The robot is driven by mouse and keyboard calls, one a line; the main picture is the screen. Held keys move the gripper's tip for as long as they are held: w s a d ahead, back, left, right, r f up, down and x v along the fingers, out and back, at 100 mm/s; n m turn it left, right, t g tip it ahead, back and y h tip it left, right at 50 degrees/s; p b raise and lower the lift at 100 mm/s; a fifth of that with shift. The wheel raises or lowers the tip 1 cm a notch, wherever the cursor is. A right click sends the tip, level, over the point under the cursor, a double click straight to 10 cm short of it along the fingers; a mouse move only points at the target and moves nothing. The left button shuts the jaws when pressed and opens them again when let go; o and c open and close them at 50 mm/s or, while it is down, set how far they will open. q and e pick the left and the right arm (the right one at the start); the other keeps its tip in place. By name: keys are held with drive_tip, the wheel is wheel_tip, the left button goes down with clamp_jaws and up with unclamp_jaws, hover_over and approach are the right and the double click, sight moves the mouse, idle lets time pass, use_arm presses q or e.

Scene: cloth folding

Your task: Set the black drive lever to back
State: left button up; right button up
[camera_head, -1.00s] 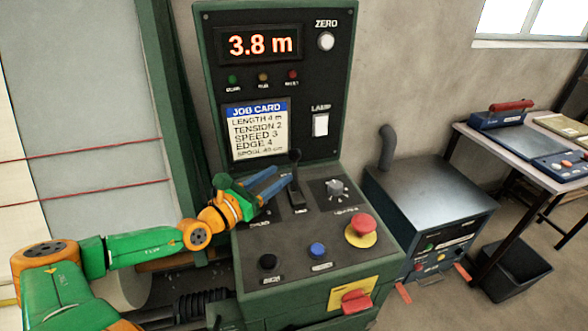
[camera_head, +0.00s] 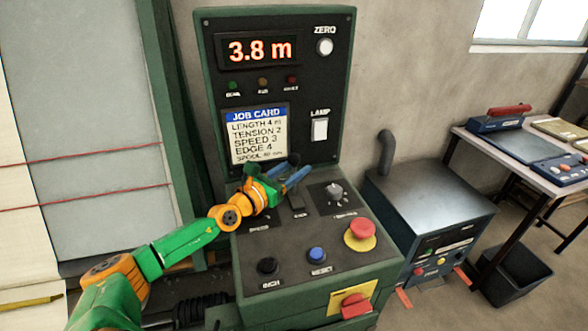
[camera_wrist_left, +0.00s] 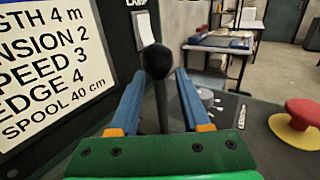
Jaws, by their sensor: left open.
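The black drive lever stands on the sloping console, its round knob (camera_wrist_left: 157,62) and shaft clear in the left wrist view. In the head view only its slot plate (camera_head: 297,202) and a little of its dark top show; my gripper hides most of the rest. My left gripper (camera_head: 287,176) is open at the lever. In the left wrist view its two blue fingers (camera_wrist_left: 160,103) stand on either side of the shaft, with the knob above them and a gap on both sides. My right gripper is not in view.
Right of the lever are a grey selector knob (camera_head: 334,192) and a red mushroom button (camera_head: 362,229). Black (camera_head: 267,265) and blue (camera_head: 317,254) buttons sit in front. The upright panel with the job card (camera_head: 257,134) rises close behind the gripper.

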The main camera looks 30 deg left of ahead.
use_arm(q)
clamp_jaws()
idle(0.6)
idle(0.7)
drive_tip(key=shift+s+f+b, duration=0.15)
drive_tip(key=shift+b, duration=0.15)
drive_tip(key=s+d+m+t+b, duration=0.1)
drive_tip(key=b, duration=0.1)
drive_tip(key=d+f+m+b, duration=0.1)
drive_tip(key=m+b, duration=0.1)
drive_tip(key=s+d+m+t+h+b, duration=0.1)
drive_tip(key=b, duration=0.2)
drive_tip(key=shift+s+d+f+t, duration=0.1)
drive_tip(key=shift+s+f+t, duration=0.2)
drive_tip(key=shift+s+d+r+m+b, duration=0.1)
drive_tip(key=shift+s+d+m+b, duration=0.1)
drive_tip(key=shift+m+b, duration=0.2)
drive_tip(key=shift+r, duration=0.15)
